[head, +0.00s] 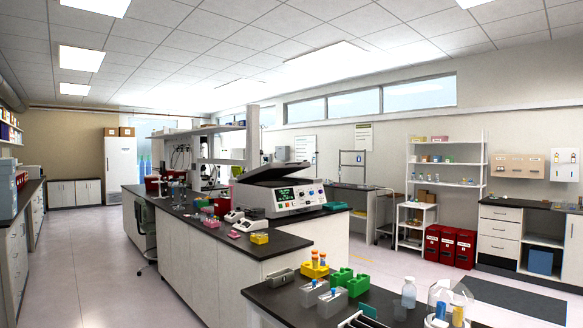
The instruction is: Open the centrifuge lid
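A white benchtop machine (296,198) with a green-lit display and buttons on its front stands at the near end of the long lab bench; it looks like the centrifuge. Its dark grey lid (275,173) sits above the body at a slant, higher at the right, and looks at least partly raised. The inside of the machine cannot be seen from here. Neither of my grippers is in view.
A nearer dark table (285,301) carries tube racks, green blocks (358,285) and a bottle (409,293). Open floor (110,270) lies to the left.

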